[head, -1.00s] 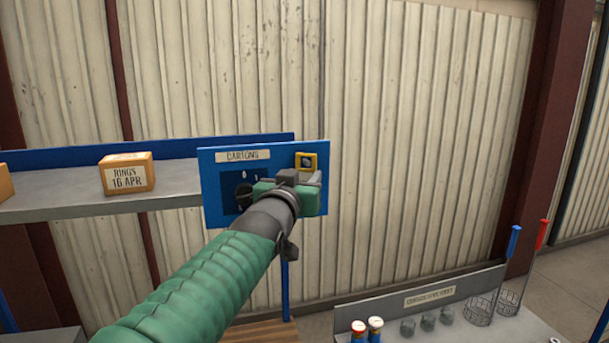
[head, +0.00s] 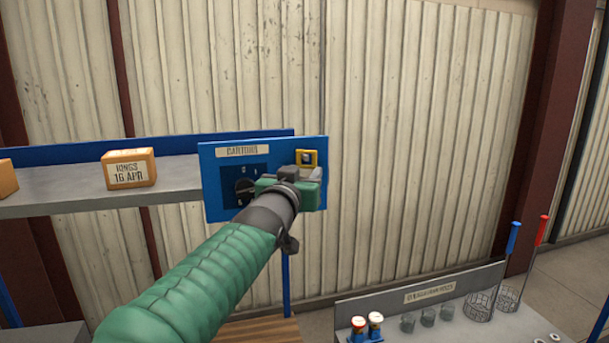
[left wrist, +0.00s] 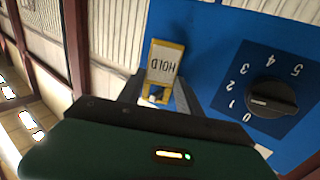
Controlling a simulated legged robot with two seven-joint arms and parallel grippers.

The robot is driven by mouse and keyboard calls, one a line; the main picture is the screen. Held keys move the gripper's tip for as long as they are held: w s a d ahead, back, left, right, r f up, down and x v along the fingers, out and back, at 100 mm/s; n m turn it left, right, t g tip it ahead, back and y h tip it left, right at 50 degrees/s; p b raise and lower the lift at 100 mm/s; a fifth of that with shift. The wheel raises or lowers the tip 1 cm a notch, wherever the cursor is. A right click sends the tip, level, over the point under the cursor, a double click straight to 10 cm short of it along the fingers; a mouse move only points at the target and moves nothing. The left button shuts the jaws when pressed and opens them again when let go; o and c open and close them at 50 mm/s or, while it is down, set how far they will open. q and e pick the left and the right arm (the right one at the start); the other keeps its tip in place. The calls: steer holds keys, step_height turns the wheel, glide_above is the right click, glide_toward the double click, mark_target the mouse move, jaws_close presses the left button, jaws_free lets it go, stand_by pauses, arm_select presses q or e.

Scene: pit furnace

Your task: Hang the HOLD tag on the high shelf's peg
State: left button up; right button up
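The HOLD tag (left wrist: 163,65), white with a yellow border, shows upside down in the left wrist view. My left gripper (left wrist: 158,78) has its grey fingers at both sides of the tag and appears shut on it. Whether the tag is around the peg, I cannot tell. My right gripper is out of view.
A black dial (left wrist: 271,98) with numbers sits on the panel, close beside the gripper. A carton (head: 129,169) stands on the high shelf (head: 75,195). Below right, a bench (head: 400,325) holds wire baskets, cups and capped containers. The wall right of the panel is bare.

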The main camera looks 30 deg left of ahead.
arm_select(q)
steer(key=o, duration=0.4)
steer(key=shift+f, duration=0.2)
steer(key=shift+c, duration=0.2)
steer(key=shift+w+d, duration=0.15)
steer(key=shift+d, duration=0.15)
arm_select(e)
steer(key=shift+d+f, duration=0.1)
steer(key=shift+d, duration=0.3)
arm_select(q)
steer(key=shift+a, duration=0.3)
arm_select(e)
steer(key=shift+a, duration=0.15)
arm_select(q)
steer(key=shift+d, duration=0.1)
